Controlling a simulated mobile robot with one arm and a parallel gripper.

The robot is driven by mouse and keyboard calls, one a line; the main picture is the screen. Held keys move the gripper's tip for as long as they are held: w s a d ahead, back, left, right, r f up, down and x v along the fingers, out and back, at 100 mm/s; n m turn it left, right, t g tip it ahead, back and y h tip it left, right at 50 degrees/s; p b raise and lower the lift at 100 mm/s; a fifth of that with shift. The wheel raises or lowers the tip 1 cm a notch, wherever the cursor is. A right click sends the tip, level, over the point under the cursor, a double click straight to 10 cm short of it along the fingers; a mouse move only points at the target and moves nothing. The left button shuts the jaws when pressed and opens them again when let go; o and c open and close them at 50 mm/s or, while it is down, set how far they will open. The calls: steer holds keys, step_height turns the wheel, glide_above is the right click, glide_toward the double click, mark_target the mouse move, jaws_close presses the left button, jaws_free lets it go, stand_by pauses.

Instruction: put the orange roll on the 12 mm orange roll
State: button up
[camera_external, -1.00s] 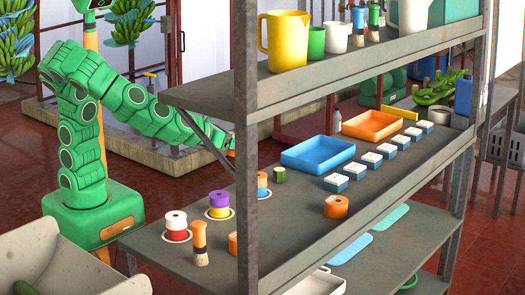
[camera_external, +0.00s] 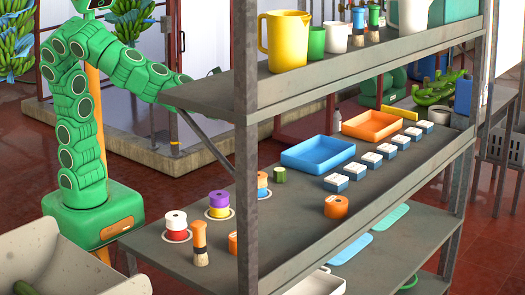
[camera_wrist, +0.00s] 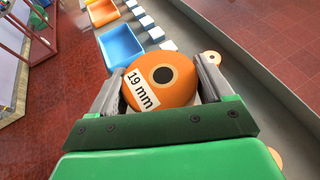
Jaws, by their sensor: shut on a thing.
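My gripper (camera_wrist: 160,78) is shut on an orange roll (camera_wrist: 178,96) with a dark core and a "19 mm" label, in the wrist view. In the external view my gripper and this roll are hidden behind the upper shelf and post. A loose orange roll (camera_external: 336,207) stands on the middle shelf, in front of the blue tray. Another orange roll (camera_external: 232,243) is partly hidden by the post. The wrist view shows an orange roll (camera_wrist: 212,58) right of my gripper and part of another (camera_wrist: 275,157) at lower right. No 12 mm label is readable.
A blue tray (camera_external: 318,165), an orange tray (camera_external: 372,138) and several small boxes (camera_external: 372,160) lie further right. The upper shelf (camera_external: 400,50) overhangs them.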

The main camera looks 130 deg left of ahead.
steer(key=shift+w+d+m+t+h, duration=3.7)
steer(key=shift+w+m+t+h, duration=0.4)
steer(key=shift+w+m+h, duration=1.3)
steer(key=shift+s+d+m+g+h, duration=2.2)
steer(key=shift+s+d+m+h, duration=2.1)
steer(key=shift+d+m+h, duration=1.8)
step_height(320, 180, down, 11)
steer(key=w+f, duration=0.2)
steer(key=w, duration=0.2)
steer(key=w+a+f, duration=0.1)
steer(key=w+f, duration=0.2)
steer(key=w, duration=0.1)
steer(key=w+f, duration=0.3)
steer(key=w, duration=0.1)
steer(key=shift+w+a+f, duration=0.1)
steer(key=shift+a, duration=0.15)
steer(key=shift+w+f, duration=0.8)
steer(key=shift+f, duration=0.05)
steer(key=shift+a+f, duration=0.1)
steer(key=shift+f, duration=1.45)
